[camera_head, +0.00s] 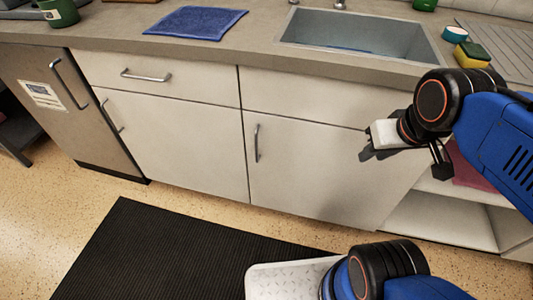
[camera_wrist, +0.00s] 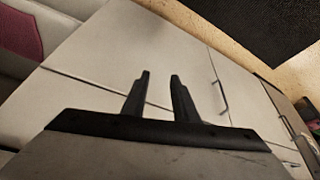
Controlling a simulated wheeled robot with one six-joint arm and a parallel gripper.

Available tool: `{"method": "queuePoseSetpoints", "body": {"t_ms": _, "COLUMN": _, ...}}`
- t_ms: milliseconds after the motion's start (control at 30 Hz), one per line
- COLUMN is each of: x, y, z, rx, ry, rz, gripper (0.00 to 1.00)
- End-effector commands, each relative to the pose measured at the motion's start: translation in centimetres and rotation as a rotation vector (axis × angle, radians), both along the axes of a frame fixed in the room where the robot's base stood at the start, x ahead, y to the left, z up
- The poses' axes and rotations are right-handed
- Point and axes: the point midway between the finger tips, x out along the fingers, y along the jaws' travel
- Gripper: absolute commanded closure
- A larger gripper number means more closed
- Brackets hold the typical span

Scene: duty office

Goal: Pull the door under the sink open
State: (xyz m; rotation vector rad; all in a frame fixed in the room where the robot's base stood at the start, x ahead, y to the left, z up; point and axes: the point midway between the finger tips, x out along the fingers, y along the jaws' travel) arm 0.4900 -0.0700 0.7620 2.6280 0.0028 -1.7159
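The door under the sink (camera_head: 320,175) is a white cabinet panel below the grey sink (camera_head: 360,34) and appears shut. Its vertical metal handle (camera_head: 256,143) is near the door's left edge. My gripper (camera_head: 368,152) is in front of the door's upper right part, well to the right of the handle and apart from it. In the wrist view, my gripper (camera_wrist: 160,77) has its two black fingers apart with nothing between them. White cabinet fronts lie beyond them, and a handle (camera_wrist: 221,96), apparently this door's, is right of the fingers.
A neighbouring door (camera_head: 170,145) and a drawer (camera_head: 155,80) are on the left. An open shelf (camera_head: 440,220) with a reddish item (camera_head: 468,168) is at the right. A black mat (camera_head: 170,250) lies on the floor. A blue towel (camera_head: 196,22) and sponges (camera_head: 471,54) are on the counter.

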Motion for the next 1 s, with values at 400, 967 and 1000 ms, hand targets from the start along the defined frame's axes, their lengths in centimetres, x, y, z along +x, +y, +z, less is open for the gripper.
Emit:
{"method": "queuePoseSetpoints", "body": {"t_ms": 400, "x": 1.9, "y": 1.1, "z": 0.5, "rx": -0.087, "ry": 0.035, "rz": 0.201, "gripper": 0.74}}
{"method": "queuePoseSetpoints", "body": {"t_ms": 967, "x": 8.8, "y": 7.5, "z": 1.3, "rx": -0.403, "ry": 0.137, "rz": 0.953, "gripper": 0.74}}
{"method": "queuePoseSetpoints", "body": {"t_ms": 1000, "x": 9.4, "y": 8.3, "z": 1.3, "rx": -0.435, "ry": 0.146, "rz": 1.030, "gripper": 0.74}}
